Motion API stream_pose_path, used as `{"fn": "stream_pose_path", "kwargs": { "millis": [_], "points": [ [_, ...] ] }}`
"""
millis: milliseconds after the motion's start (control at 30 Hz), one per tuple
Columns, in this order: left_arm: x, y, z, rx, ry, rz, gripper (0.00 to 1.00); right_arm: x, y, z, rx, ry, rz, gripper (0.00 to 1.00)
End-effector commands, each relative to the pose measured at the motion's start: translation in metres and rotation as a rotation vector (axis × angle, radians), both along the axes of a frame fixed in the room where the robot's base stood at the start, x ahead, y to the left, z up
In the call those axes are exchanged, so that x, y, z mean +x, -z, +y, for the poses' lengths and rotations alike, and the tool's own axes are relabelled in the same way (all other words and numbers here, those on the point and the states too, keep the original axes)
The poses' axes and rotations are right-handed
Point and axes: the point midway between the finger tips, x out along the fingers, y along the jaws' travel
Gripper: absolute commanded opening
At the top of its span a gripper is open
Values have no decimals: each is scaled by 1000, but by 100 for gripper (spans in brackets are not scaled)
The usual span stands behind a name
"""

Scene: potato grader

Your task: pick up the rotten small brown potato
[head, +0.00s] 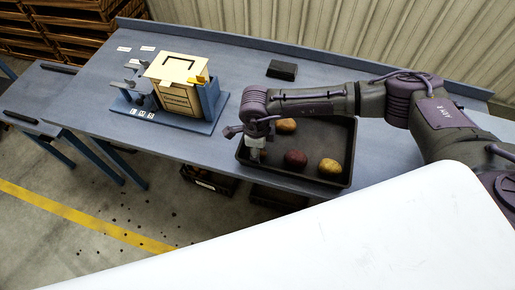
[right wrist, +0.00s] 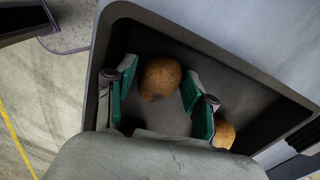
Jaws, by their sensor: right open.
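My right gripper (head: 256,152) reaches down into the left end of the black tray (head: 345,150). In the right wrist view the right gripper (right wrist: 157,92) is open, with its green finger pads apart. A brown potato (right wrist: 160,79) lies on the tray floor between them, with a visible gap to the right finger. A tan-brown potato (right wrist: 224,134) lies beyond the right finger, partly hidden. In the head view a tan potato (head: 286,126), a dark red potato (head: 296,159) and a yellow potato (head: 329,167) show. I cannot tell rot on any. My left gripper is out of view.
The tray stands on a blue-grey table (head: 80,107). A cream box (head: 178,70) in a blue stand is left of the tray. A black block (head: 282,70) lies behind it. The tray wall (right wrist: 98,70) is close to the left finger.

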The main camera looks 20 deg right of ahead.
Motion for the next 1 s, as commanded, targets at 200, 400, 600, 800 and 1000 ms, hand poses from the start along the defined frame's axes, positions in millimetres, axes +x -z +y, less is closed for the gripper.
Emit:
{"fn": "stream_pose_path", "kwargs": {
  "millis": [200, 400, 600, 800, 1000],
  "points": [
    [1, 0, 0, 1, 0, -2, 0, 0, 0, 0, 0, 0, 0, 36],
    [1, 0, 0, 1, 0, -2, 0, 0, 0, 0, 0, 0, 0, 6],
    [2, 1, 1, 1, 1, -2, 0, 0, -1, 0, 0, 0, 0, 6],
    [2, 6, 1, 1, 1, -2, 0, 1, -10, 0, 1, 0, 0, 6],
    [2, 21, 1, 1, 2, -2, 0, 1, -40, 1, 3, -3, -6, 6]
  ]
}}
